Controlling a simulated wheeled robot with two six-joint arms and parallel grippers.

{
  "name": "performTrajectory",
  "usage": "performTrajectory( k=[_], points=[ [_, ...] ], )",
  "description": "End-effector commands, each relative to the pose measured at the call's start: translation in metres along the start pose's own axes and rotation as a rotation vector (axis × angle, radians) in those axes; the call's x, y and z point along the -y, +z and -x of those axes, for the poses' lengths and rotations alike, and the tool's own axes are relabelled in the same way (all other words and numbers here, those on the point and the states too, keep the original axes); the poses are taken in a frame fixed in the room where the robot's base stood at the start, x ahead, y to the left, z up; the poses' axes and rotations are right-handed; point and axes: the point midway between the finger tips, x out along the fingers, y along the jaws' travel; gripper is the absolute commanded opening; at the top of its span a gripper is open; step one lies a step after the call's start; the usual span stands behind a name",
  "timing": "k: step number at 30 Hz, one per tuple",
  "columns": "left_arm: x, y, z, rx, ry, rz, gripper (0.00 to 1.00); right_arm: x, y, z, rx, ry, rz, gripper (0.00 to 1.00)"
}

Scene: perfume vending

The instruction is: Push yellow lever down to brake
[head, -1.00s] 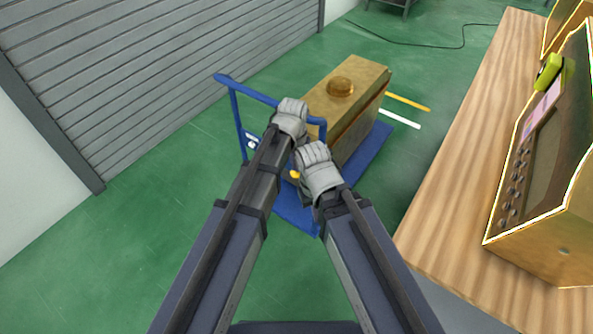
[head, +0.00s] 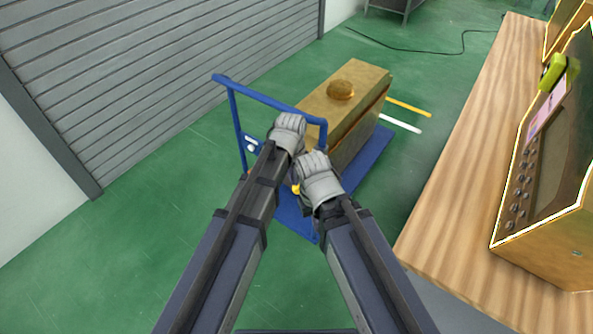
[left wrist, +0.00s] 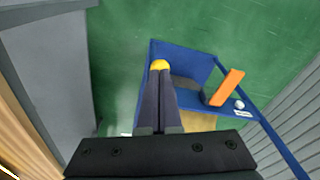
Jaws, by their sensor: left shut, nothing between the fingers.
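A blue cart (head: 375,150) with an upright push handle stands on the green floor. A small yellow lever knob (head: 295,189) shows low at its handle end, between my two arms. In the left wrist view the knob (left wrist: 159,65) is right at the tips of my left gripper (left wrist: 160,76), whose two dark fingers are shut together with nothing between them. Whether they touch the knob I cannot tell. In the head view my left gripper (head: 289,132) is at the handle, its fingertips hidden. My right gripper (head: 318,180) is just beside it, its fingers mostly hidden.
A gold box (head: 350,100) with a round knob rides on the cart. A wooden table (head: 450,210) with a gold machine (head: 540,165) stands at the right. A grey shutter (head: 150,75) is at the left. The green floor between shutter and cart is clear.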

Motion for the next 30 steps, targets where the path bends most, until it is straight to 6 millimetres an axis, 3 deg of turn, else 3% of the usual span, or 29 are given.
performTrajectory(
  k=[3, 17, 30],
  points=[
    [0.0, 0.013, 0.007, 0.0, 0.0, 0.0, 0.0, -0.001, 0.0, 0.005, 0.0, 0.0, 0.0, 0.0],
    [0.0, 0.011, 0.013, 0.0, 0.0, 0.0, 0.0, -0.001, 0.001, 0.012, 0.0, 0.0, 0.0, 0.0],
    [0.0, 0.011, 0.066, 0.0, 0.0, 0.0, 0.0, -0.006, 0.004, 0.065, 0.0, 0.0, 0.0, 0.0]
  ],
)
